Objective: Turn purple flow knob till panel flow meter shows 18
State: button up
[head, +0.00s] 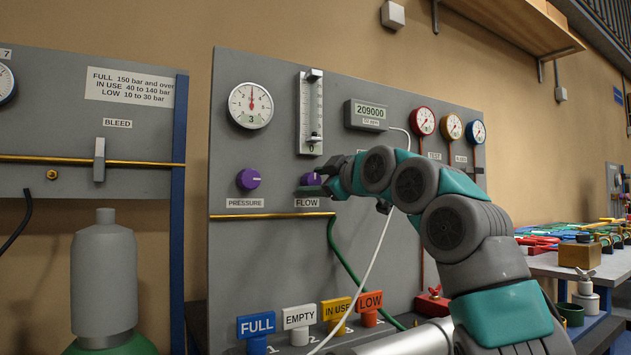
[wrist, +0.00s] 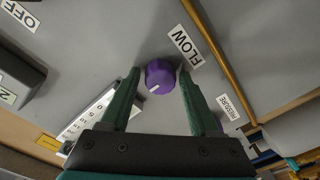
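The purple flow knob (head: 311,179) sits on the grey panel above its FLOW label, partly covered by my gripper (head: 314,189) in the head view. In the wrist view the knob (wrist: 160,77) shows a white pointer mark toward the lower left. My gripper (wrist: 159,78) is open, one green finger on each side of the knob, with a small visible gap on both sides. The panel flow meter (head: 311,110) is a clear upright tube with a scale; its float is near the bottom and its readout shows 0. Part of its scale shows in the wrist view (wrist: 82,126).
A similar purple pressure knob (head: 248,179) is left of the flow knob, under a round gauge (head: 250,106) reading 3. A brass pipe (head: 268,215) runs just below the labels. A white cable (head: 377,245) hangs beside my arm. Coloured tags (head: 299,317) stand below.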

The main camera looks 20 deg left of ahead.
grip_shut()
dwell(0.5)
